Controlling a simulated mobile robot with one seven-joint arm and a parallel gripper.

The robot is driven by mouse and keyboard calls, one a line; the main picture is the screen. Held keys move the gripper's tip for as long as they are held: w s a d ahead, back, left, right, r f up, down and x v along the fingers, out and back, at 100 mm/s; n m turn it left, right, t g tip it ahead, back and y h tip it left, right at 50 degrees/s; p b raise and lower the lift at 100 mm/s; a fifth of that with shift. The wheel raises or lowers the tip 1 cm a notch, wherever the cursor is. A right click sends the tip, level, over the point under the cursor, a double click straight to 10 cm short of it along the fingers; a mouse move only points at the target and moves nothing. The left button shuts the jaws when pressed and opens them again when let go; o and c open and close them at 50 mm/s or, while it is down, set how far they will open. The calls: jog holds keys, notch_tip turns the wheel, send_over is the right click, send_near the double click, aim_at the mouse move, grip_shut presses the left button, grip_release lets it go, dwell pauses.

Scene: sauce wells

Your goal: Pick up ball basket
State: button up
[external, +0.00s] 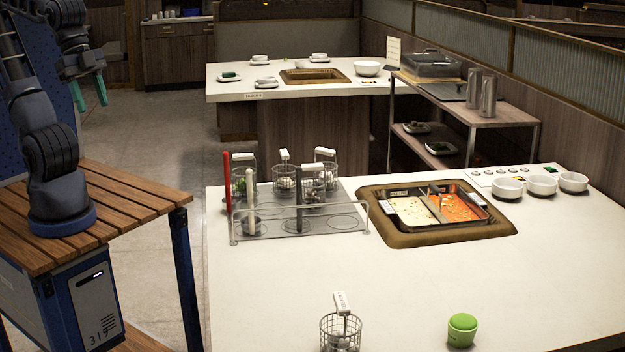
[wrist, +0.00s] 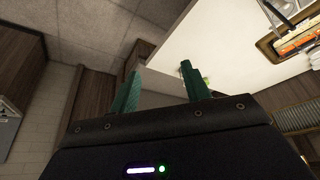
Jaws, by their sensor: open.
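Several wire baskets with white tag handles are in the external view. One basket (external: 341,334) stands alone at the table's front edge, cut off by the frame. Others stand in and around a clear rack, among them a back basket (external: 285,176) and a right basket (external: 325,170), with pale round pieces inside. Their tags are too small to read, so I cannot tell which is the ball basket. My gripper (external: 93,92) is open and empty at the upper left, high and far from the baskets. Its green fingers (wrist: 158,86) stand apart in the wrist view.
The rack (external: 300,238) also holds a red stick and pale and dark handles. A two-part sauce pot (external: 436,207) is sunk in the white table (external: 280,300). White bowls (external: 541,184) stand right, a green-topped item (external: 462,330) in front. The table's front middle is mostly clear.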

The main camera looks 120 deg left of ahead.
jog(key=shift+w, duration=0.1)
jog(key=n+g+h, duration=0.2)
jog(key=n+h, duration=0.1)
jog(key=n, duration=2.3)
send_over(342, 300)
jog(key=s+a, duration=0.2)
notch_tip(342, 300, down, 25)
jog(key=shift+s+d+f, duration=0.15)
jog(key=shift+f+n, duration=0.3)
jog(key=shift+f, duration=0.2)
jog(key=x, duration=0.5)
jog(key=shift+w+r, duration=0.15)
jog(key=shift+w, duration=0.1)
jog(key=shift+t, duration=0.3)
jog(key=shift+x, duration=2.7)
jog(key=shift+s, duration=0.15)
grip_shut()
